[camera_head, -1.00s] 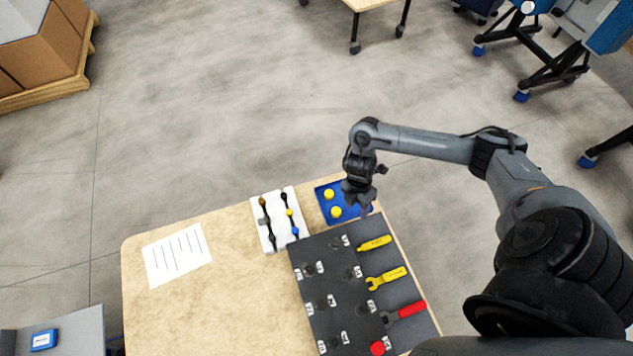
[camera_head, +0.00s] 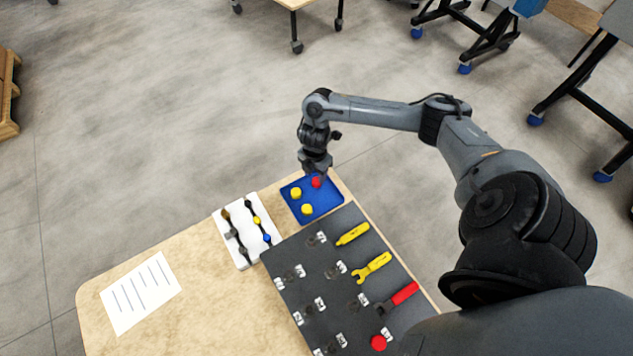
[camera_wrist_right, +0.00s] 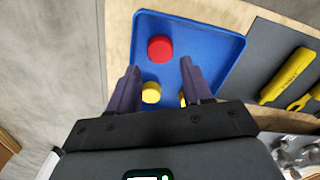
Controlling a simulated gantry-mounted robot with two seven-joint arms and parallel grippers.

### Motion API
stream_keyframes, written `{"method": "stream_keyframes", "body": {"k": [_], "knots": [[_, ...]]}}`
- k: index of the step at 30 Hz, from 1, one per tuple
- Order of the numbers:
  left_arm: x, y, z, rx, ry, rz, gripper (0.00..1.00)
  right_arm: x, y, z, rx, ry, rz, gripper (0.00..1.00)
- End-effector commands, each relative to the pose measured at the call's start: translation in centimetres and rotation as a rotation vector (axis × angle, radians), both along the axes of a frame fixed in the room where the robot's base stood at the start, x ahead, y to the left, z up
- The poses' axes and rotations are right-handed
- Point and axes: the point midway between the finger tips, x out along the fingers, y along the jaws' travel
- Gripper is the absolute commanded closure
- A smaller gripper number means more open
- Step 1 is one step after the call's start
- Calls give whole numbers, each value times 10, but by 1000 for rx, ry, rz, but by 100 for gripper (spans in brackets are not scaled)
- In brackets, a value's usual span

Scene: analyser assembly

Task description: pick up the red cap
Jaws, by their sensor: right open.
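A red cap (camera_head: 316,182) lies in the far right part of the blue tray (camera_head: 325,207), and it also shows in the right wrist view (camera_wrist_right: 161,48). My right gripper (camera_head: 314,172) is over the tray's far edge, close to that cap. In the right wrist view my gripper (camera_wrist_right: 160,68) is open, with nothing held between its fingers. The red cap lies beyond the fingertips there, and a yellow cap (camera_wrist_right: 151,92) shows between the fingers. Another yellow piece is partly hidden by the right finger. My left gripper is not in view.
Two yellow caps (camera_head: 296,193) are in the tray. A white rack (camera_head: 232,252) with small parts stands left of it. A dark board (camera_head: 290,262) holds yellow tools (camera_head: 371,267), a red-handled tool (camera_head: 404,293) and a round red piece (camera_head: 378,343). Paper (camera_head: 141,292) lies on the left.

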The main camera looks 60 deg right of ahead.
Motion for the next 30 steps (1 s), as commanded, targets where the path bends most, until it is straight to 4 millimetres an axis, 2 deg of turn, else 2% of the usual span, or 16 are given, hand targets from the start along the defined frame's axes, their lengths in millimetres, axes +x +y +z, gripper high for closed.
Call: {"method": "stream_keyframes", "body": {"k": [3,9,19,27,30], "knots": [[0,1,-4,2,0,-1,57,-2,-1,-18,2,5,-1,51],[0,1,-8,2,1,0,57,-2,-2,-40,0,2,1,51],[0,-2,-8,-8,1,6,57,-1,-3,-45,-1,1,1,51],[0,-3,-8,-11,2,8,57,-1,-3,-45,-1,1,1,90],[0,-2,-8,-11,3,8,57,-1,-3,-45,-1,1,1,92]]}}
